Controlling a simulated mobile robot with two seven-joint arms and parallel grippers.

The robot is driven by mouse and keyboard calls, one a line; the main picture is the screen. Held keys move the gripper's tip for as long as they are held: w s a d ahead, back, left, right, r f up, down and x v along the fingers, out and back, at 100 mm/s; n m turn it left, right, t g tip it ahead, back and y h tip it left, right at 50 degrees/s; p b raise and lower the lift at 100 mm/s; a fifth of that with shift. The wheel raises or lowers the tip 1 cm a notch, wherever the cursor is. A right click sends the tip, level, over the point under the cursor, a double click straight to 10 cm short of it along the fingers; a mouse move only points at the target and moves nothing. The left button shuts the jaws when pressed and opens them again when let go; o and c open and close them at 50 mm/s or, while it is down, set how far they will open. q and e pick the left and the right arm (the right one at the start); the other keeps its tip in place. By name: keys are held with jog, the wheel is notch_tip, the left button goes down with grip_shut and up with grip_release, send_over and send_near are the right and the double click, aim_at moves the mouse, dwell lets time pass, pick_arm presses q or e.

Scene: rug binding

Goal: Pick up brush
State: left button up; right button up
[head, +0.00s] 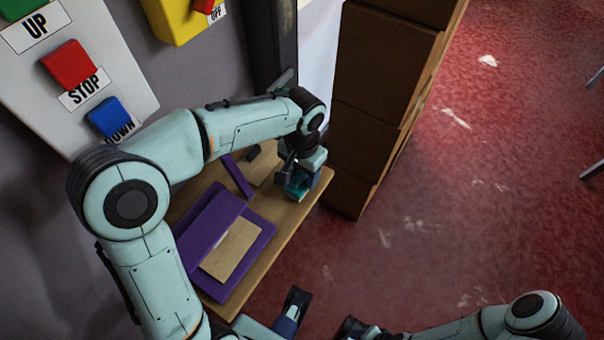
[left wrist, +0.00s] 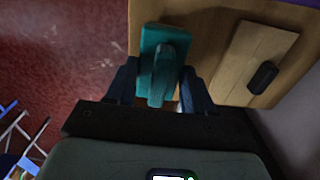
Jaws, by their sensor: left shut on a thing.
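The brush is a teal block with a raised grip, seen from above in the left wrist view (left wrist: 160,60). In the head view the left gripper (head: 299,180) points down over the table corner and hides part of the teal brush (head: 297,193). Whether the brush touches the table cannot be told.
A purple, folder-like object (head: 212,222) with a tan panel lies on the table. Behind it is a light board with a dark handle (left wrist: 263,77). Stacked brown boxes (head: 372,105) stand close beyond the corner. A button panel (head: 105,62) is on the wall. Red floor lies right.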

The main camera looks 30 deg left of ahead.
pick_arm(q)
notch_tip(320, 180, up, 19)
jog(key=p, duration=0.4)
jog(key=shift+r+p, duration=0.2)
jog(key=shift+p, duration=0.1)
pick_arm(e)
jog(key=shift+g, duration=0.3)
jog(key=r, duration=0.2)
jog(key=s+r, duration=0.1)
jog(key=shift+s+r, duration=0.15)
jog(key=shift+r, duration=0.25)
pick_arm(q)
jog(key=o, duration=0.3)
jog(key=shift+c, duration=0.5)
